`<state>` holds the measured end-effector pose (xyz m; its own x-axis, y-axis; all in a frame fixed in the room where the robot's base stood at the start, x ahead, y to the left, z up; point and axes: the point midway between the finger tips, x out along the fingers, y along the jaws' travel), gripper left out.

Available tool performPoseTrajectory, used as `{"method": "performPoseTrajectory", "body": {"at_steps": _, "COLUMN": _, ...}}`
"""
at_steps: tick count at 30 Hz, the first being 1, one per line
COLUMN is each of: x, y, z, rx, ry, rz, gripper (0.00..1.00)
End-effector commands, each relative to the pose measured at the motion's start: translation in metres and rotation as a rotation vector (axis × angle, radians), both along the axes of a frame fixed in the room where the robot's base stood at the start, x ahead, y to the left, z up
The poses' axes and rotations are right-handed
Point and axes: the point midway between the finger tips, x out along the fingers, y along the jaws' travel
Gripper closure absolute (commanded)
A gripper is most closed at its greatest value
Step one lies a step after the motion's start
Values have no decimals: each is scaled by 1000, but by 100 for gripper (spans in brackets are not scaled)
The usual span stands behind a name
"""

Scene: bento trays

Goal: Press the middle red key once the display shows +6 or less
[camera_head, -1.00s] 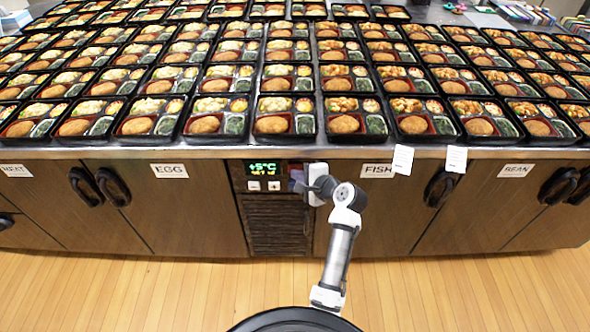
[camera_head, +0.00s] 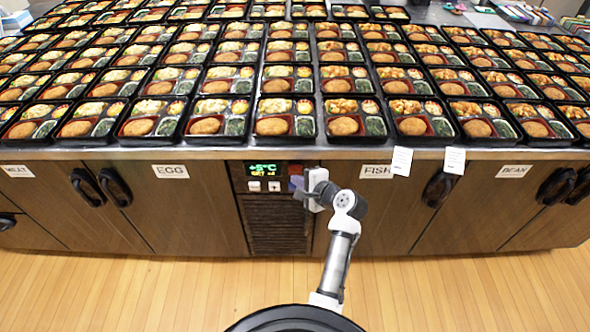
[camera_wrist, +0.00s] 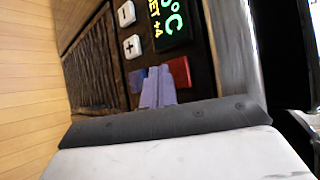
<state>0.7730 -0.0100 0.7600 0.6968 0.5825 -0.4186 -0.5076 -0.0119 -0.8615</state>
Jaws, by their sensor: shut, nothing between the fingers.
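The lit display (camera_head: 266,169) on the dark control panel reads +5°C in green, with a smaller yellow line below. In the wrist view the display (camera_wrist: 170,22) is cut off, and its yellow line seems to end in +4. A red key (camera_head: 295,169) sits right of the display, with a blue-purple patch (camera_head: 296,183) below it. In the wrist view the red key (camera_wrist: 181,70) and a blue key (camera_wrist: 138,79) show on either side of my gripper (camera_wrist: 158,73). My gripper is shut and empty, its tips in front of the keys. Contact cannot be told.
White minus (camera_head: 255,186) and plus (camera_head: 274,186) buttons sit under the display. A slatted grille (camera_head: 278,222) lies below. Rows of bento trays (camera_head: 271,136) fill the counter above. Labelled cabinet doors with dark handles (camera_head: 440,187) flank the panel.

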Motion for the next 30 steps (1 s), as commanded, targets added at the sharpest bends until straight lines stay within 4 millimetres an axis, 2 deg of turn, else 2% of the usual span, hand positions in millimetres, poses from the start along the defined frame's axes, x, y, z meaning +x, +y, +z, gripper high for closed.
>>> {"method": "performPoseTrajectory", "body": {"at_steps": 7, "x": -5, "y": 0, "z": 1, "rx": 0, "ry": 0, "rz": 0, "gripper": 100}}
{"method": "performPoseTrajectory", "body": {"at_steps": 21, "x": -48, "y": 0, "z": 1, "rx": 0, "ry": 0, "rz": 0, "gripper": 100}}
{"method": "performPoseTrajectory", "body": {"at_steps": 30, "x": -50, "y": 0, "z": 0, "rx": -1, "ry": -1, "rz": 0, "gripper": 100}}
